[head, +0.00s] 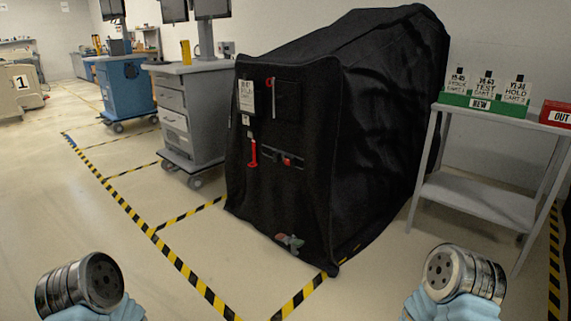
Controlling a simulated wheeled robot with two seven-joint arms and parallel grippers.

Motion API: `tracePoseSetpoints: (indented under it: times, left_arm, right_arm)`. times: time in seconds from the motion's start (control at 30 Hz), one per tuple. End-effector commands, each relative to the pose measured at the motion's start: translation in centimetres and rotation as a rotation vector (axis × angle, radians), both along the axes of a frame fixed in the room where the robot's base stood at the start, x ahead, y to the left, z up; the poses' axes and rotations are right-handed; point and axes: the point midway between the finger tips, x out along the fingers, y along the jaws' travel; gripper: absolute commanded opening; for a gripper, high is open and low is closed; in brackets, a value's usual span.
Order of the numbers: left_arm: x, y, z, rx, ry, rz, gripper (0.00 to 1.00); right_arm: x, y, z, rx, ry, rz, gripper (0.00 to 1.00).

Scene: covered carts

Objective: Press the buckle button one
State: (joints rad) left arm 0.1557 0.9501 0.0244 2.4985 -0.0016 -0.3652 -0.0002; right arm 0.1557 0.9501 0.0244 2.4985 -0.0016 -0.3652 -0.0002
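A cart under a black cover (385,110) stands in the middle of the head view. On its front a dark strap carries a small buckle with a red button (287,161). The buckle is small, and I cannot tell whether it is fastened. Rounded metal parts of my two arms show at the bottom left and bottom right, both well apart from the cover. No gripper fingers show in this view.
A red pull tab (253,153) and a tag pouch (246,97) are on the cover's front. A grey shelf table (475,195) stands close at right, holding a green card holder (484,104) and red OUT box (556,114). A grey drawer cart (188,115) stands left.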

Motion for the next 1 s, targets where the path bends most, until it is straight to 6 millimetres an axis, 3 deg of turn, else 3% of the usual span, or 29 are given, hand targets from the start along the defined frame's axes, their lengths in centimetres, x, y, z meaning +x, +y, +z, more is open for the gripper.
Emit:
tracePoseSetpoints:
  times: [0.17,0.43,1.0]
  left_arm:
    - [0.0,0.0,0.0,0.0,0.0,0.0,0.43]
    - [0.0,0.0,0.0,0.0,0.0,0.0,0.43]
    - [0.0,0.0,0.0,0.0,0.0,0.0,0.43]
  right_arm:
    - [0.0,0.0,0.0,0.0,0.0,0.0,0.43]
    - [0.0,0.0,0.0,0.0,0.0,0.0,0.01]
    - [0.0,0.0,0.0,0.0,0.0,0.0,0.0]
